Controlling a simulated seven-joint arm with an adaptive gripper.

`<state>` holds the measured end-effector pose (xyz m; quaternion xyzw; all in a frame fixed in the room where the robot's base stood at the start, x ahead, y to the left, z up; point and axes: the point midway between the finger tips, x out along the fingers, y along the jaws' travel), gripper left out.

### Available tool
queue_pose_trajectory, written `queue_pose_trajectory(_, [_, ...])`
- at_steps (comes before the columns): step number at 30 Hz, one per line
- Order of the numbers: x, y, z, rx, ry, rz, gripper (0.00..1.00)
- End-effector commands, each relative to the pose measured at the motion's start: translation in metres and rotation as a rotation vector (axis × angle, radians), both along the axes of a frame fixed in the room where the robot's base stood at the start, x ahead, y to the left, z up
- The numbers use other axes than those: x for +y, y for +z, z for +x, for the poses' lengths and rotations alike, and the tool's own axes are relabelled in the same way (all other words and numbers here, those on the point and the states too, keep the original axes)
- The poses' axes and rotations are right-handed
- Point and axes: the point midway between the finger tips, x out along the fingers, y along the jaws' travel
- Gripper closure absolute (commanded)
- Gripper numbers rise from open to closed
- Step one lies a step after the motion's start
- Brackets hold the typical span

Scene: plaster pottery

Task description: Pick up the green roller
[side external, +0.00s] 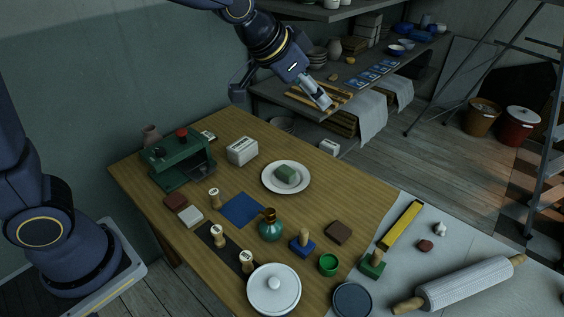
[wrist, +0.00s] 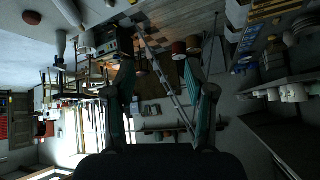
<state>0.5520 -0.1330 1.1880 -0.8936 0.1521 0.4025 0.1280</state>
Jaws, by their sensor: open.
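No plainly green rolling pin shows. A green block with a wooden knob (side external: 373,264) stands at the table's right edge, by the grey sheet. A large pale grey textured roller with wooden handles (side external: 467,284) lies on that sheet at the lower right. My gripper (side external: 322,101) is raised high above the far side of the table, well away from both. In the wrist view my gripper (wrist: 160,66) has its two fingers apart with nothing between them. That view looks out into the room, and neither item can be made out in it.
The wooden table holds a blue block with a knob (side external: 302,245), a green cup (side external: 328,264), a teal vase (side external: 270,229), a white lidded pot (side external: 274,291) and a plate (side external: 268,184) with a green block. A yellow bar (side external: 400,226) lies on the sheet. Shelves stand behind.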

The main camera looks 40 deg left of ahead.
Motion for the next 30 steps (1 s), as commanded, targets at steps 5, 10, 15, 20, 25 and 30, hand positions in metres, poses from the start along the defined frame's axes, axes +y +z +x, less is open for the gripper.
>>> queue_pose_trajectory(5, [-0.091, -0.099, 0.035, 0.109, -0.166, 0.015, 0.46])
queue_pose_trajectory(10, [-0.143, -0.187, 0.021, 0.235, -0.262, 0.043, 0.46])
queue_pose_trajectory(15, [-0.159, -0.234, -0.003, 0.318, -0.304, 0.070, 0.46])
queue_pose_trajectory(20, [-0.168, -0.257, 0.000, 0.324, -0.312, 0.074, 0.46])
queue_pose_trajectory(25, [-0.178, -0.295, 0.011, 0.325, -0.311, 0.074, 0.46])
queue_pose_trajectory(30, [-0.187, -0.326, 0.022, 0.323, -0.310, 0.073, 0.46])
